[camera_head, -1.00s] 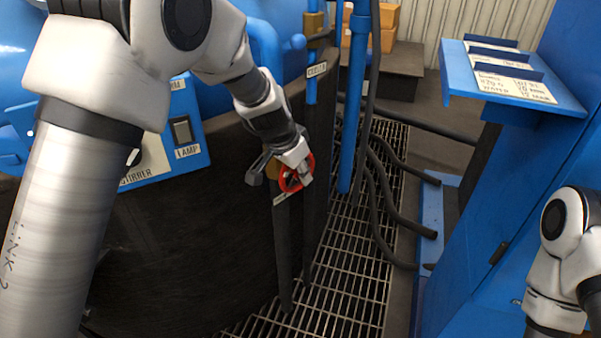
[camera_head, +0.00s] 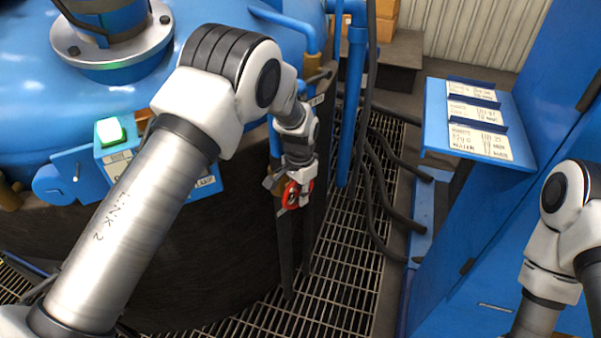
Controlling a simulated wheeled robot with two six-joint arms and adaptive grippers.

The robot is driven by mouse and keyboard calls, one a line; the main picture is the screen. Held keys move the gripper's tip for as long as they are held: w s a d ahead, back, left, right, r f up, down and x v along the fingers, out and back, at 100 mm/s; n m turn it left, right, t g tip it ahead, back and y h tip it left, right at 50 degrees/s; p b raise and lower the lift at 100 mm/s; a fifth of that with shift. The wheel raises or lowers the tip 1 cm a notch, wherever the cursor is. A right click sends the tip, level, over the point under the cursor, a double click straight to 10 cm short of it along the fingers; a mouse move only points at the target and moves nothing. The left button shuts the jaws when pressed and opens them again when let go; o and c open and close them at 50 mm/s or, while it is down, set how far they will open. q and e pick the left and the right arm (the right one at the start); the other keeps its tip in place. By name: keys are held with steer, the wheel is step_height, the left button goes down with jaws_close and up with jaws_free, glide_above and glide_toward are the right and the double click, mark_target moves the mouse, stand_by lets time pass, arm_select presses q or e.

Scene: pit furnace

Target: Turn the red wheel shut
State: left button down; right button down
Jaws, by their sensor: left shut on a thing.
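The red wheel (camera_head: 285,198) is small and sits on a valve on the side of the dark vessel, above the grating. My left gripper (camera_head: 297,187) is at the wheel, its fingers around part of the rim, and it is shut on it. The gripper hides much of the wheel, so its spokes and hub cannot be made out. My right arm shows at the right edge, but its gripper is out of view.
A blue control box (camera_head: 112,140) with a lit green button stands left of my left arm. A blue vertical pipe (camera_head: 354,100) and dark hoses (camera_head: 385,175) are right of the wheel. A blue shelf with cards (camera_head: 478,155) juts out at the right. Metal grating (camera_head: 340,270) covers the floor.

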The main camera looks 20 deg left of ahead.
arm_select(q)
steer(key=shift+r+g+y, duration=0.1)
steer(key=shift+g+y, duration=0.2)
steer(key=shift+g, duration=0.2)
steer(key=shift+f+g, duration=0.2)
steer(key=shift+g, duration=0.2)
steer(key=shift+s+f+g+y+b, duration=0.1)
steer(key=shift+f+g+y+b, duration=0.15)
steer(key=shift+g+y+b, duration=0.35)
steer(key=g+b, duration=0.1)
steer(key=b, duration=0.1)
steer(key=g+y+b, duration=0.1)
steer(key=g+b, duration=0.1)
steer(key=b, duration=0.1)
steer(key=shift+s+a+f+y, duration=0.1)
steer(key=shift+s+a+y, duration=0.05)
steer(key=shift+s+y, duration=0.15)
steer(key=shift+r+g+b, duration=0.3)
steer(key=shift+g+b, duration=0.1)
steer(key=shift+b, duration=0.15)
arm_select(e)
step_height(320, 180, down, 6)
arm_select(q)
steer(key=c, duration=1.1)
jaws_free()
steer(key=shift+r, duration=0.1)
